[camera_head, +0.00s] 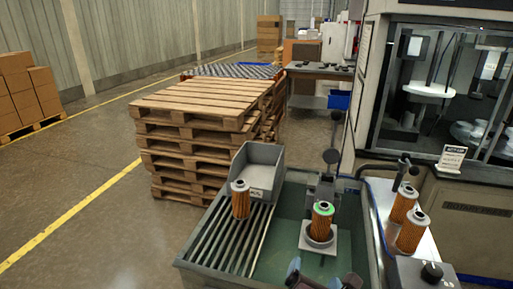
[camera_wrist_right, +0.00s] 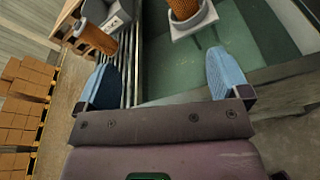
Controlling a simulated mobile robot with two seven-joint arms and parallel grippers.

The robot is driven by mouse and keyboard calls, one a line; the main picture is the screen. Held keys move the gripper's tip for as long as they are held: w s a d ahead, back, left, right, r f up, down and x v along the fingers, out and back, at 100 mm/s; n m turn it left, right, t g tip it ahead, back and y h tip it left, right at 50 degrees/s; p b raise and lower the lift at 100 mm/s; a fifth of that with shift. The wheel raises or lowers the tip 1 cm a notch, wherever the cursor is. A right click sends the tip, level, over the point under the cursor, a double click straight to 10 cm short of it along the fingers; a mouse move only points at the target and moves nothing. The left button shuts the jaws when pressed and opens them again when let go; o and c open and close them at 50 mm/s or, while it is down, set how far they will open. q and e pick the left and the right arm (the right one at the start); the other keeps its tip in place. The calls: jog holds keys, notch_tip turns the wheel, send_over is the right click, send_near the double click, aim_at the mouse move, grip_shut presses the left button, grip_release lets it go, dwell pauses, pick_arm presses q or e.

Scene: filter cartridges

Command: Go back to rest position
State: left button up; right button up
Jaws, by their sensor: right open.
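My right gripper (camera_head: 322,279) shows at the bottom of the head view, in front of the green tray. Its two blue fingers are spread apart with nothing between them in the right wrist view (camera_wrist_right: 166,78). An orange filter cartridge with a green top (camera_head: 322,221) stands upright in a white square holder (camera_head: 330,244); its lower part shows in the wrist view (camera_wrist_right: 183,8). Another orange cartridge with a pale top (camera_head: 240,202) stands on the slatted rack, apart from the gripper, and also shows in the wrist view (camera_wrist_right: 97,39). My left gripper is not in view.
Two more orange cartridges (camera_head: 413,233) stand on a white surface at the right. A grey bin (camera_head: 262,156) sits at the back of the slatted rack (camera_head: 225,243). Stacked pallets (camera_head: 195,105) stand behind, and a glazed machine (camera_head: 440,190) at right.

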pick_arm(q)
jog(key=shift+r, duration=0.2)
pick_arm(e)
jog(key=s+d+f+m+g+y, duration=0.1)
jog(key=s+d+f+m, duration=0.6)
jog(key=m, duration=0.7)
jog(key=s+d+f+m+g+y, duration=0.2)
jog(key=s+d+f+m, duration=0.6)
jog(key=m, duration=0.5)
jog(key=shift+s+f+m+g, duration=0.4)
jog(key=shift+s+f, duration=0.2)
jog(key=shift+f, duration=0.15)
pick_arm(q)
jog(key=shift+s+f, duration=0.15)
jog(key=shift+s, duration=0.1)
pick_arm(e)
jog(key=shift+a, duration=0.1)
